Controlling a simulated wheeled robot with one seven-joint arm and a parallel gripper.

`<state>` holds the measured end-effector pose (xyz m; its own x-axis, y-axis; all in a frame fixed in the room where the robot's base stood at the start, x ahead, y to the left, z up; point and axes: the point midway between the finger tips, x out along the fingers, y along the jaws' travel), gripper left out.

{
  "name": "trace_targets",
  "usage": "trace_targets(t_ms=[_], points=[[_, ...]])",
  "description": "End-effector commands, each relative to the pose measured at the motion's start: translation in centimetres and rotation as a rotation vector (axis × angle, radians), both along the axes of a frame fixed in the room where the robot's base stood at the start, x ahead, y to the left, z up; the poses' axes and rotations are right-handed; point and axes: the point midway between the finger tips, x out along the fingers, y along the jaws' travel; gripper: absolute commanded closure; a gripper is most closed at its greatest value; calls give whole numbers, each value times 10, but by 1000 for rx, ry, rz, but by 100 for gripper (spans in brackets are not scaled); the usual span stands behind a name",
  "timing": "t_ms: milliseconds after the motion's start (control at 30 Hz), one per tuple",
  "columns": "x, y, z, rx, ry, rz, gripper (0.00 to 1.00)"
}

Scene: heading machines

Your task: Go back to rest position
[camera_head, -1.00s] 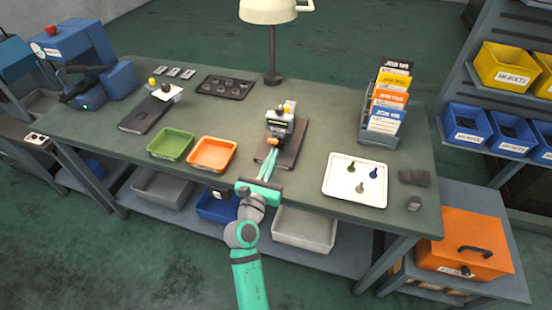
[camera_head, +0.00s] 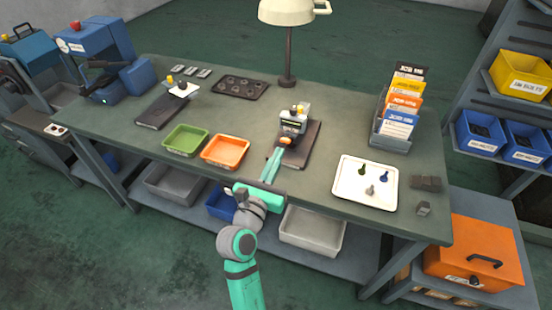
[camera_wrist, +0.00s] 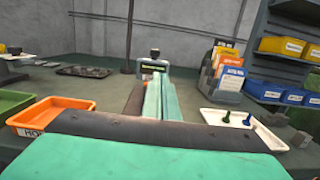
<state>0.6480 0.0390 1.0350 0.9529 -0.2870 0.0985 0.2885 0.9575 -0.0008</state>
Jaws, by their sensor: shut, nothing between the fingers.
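My gripper (camera_head: 276,158) is shut and empty, reaching over the front of the workbench (camera_head: 330,160) toward a small grey device with an orange knob (camera_head: 293,120). The device stands on a dark plate (camera_head: 308,145). In the wrist view my gripper's green fingers (camera_wrist: 158,98) are together, pointing at the device (camera_wrist: 152,66), whose lower part they hide. From these views I cannot tell whether the fingertips touch it.
A green tray (camera_head: 186,140) and an orange tray (camera_head: 225,151) lie left of my gripper. A white tray with coloured pieces (camera_head: 350,190) lies right. A card rack (camera_head: 393,135) and lamp (camera_head: 288,50) stand behind. Bare bench top lies between the trays and the lamp.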

Motion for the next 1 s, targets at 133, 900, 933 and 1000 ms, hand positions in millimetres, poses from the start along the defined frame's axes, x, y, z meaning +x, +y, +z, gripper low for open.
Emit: trace_targets(t_ms=[133,900,933,1000], points=[[0,-1,0,0,0,-1,100],[-109,0,-136,854,6,199,100],[-118,0,-143,920,6,203,100],[-140,-1,-156,1073,5,211,100]])
